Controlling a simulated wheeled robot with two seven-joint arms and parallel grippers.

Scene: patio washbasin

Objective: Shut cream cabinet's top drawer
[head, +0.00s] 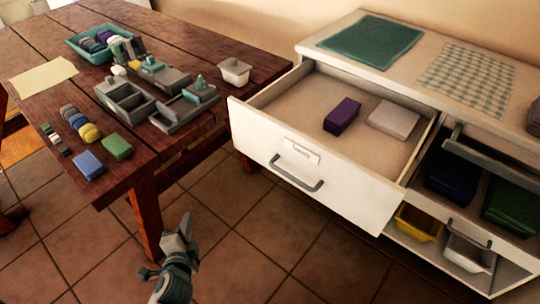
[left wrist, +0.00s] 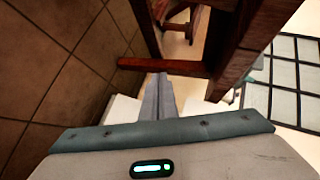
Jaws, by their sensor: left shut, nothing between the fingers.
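The cream cabinet (head: 350,36) stands on the right in the head view. Its top drawer (head: 275,170) is pulled far out, with a grey bar handle (head: 297,177) on its white front. Inside the drawer lie a purple block (head: 342,116) and a pale grey block (head: 393,120). My left gripper (head: 182,228) is low over the tiled floor, left of the drawer front and apart from it. Its fingers are together and empty, and they also show in the left wrist view (left wrist: 158,100). My right gripper is in neither view.
A dark red wooden table (head: 200,50) on the left holds grey trays (head: 128,102), a teal tray (head: 72,42), a white bowl (head: 234,71) and small items. Open shelves with a yellow bin (head: 420,222) are right of the drawer. Tiled floor in front is clear.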

